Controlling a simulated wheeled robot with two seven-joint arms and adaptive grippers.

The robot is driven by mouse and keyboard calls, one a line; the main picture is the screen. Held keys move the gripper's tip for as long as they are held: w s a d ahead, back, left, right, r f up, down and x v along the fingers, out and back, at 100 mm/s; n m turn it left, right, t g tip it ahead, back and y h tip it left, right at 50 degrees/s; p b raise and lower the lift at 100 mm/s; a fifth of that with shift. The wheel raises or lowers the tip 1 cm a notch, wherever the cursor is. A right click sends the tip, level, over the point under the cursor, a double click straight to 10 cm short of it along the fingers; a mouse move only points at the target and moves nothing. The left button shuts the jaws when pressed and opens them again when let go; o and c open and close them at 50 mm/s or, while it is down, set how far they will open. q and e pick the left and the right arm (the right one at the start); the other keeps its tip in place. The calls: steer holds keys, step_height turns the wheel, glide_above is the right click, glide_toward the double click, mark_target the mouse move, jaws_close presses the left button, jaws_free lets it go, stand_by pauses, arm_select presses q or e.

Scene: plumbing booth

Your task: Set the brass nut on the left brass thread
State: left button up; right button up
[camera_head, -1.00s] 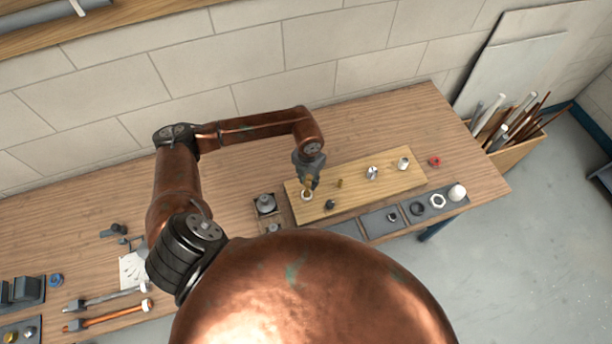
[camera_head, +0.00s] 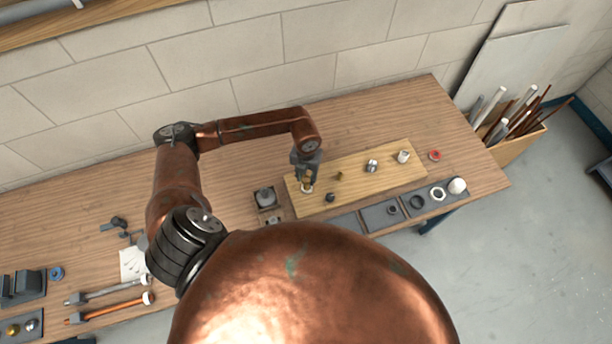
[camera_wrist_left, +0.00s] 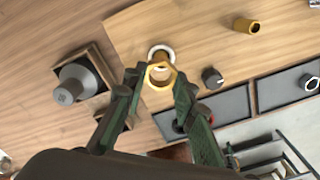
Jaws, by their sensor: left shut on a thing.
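My left gripper (camera_head: 308,176) is over the left end of the light wooden board (camera_head: 394,181). In the left wrist view its two fingers (camera_wrist_left: 158,86) are shut on the brass nut (camera_wrist_left: 172,77), a yellow ring. A white ring (camera_wrist_left: 160,48) on the board shows just behind the nut; it marks the left fitting, whose brass thread is mostly hidden by the nut and fingers. I cannot tell whether nut and thread touch. Another brass thread (camera_head: 339,176) stands to the right on the board. My right gripper is not in view.
A dark knob (camera_head: 330,198) stands close to the right of the fingers. A grey fitting (camera_head: 265,197) sits in a tray left of the board. Chrome (camera_head: 371,166) and white (camera_head: 403,157) fittings stand farther right. Dark parts trays (camera_head: 380,216) line the front edge.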

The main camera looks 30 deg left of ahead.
arm_select(q)
steer(key=shift+f+b, duration=0.45)
steer(key=shift+f, duration=0.45)
steer(key=shift+f+b, duration=1.05)
steer(key=shift+f, duration=0.3)
steer(key=shift+m+b, duration=0.35)
steer(key=shift+m, duration=0.05)
steer(key=shift+f+m+b, duration=0.15)
steer(key=shift+m+b, duration=0.85)
steer(key=shift+m, duration=0.4)
steer(key=shift+m+b, duration=0.7)
steer(key=shift+m, duration=0.3)
steer(key=o, duration=1.2)
steer(key=shift+o, duration=0.2)
